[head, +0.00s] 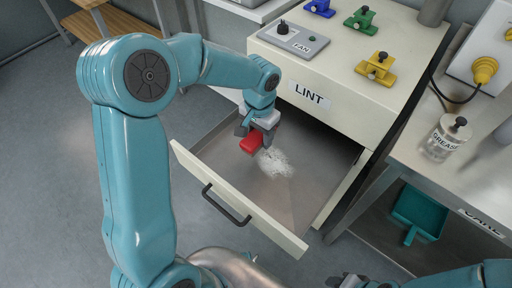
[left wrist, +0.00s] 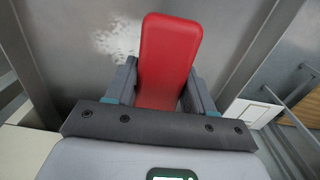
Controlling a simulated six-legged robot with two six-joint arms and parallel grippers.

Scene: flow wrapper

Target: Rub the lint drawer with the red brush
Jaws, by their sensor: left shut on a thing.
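The lint drawer (head: 215,190) is pulled out of the cream cabinet marked LINT, with its black handle at the front. A pale patch of lint (head: 274,162) lies on the grey drawer floor; it also shows in the left wrist view (left wrist: 115,38). My left gripper (head: 258,133) is inside the drawer's opening, shut on the red brush (head: 251,142). The brush's red top fills the middle of the left wrist view (left wrist: 168,55). Its bristles are hidden, and I cannot tell whether it touches the floor. The brush is just left of the lint. My right gripper (head: 350,282) is partly visible at the bottom edge.
Blue, green and yellow clamp-like parts (head: 376,66) and a FAN switch box (head: 290,40) sit on the cabinet top. A GREASE jar (head: 447,136) stands on the right bench. A teal dustpan (head: 416,212) lies below it. The drawer's right side is empty.

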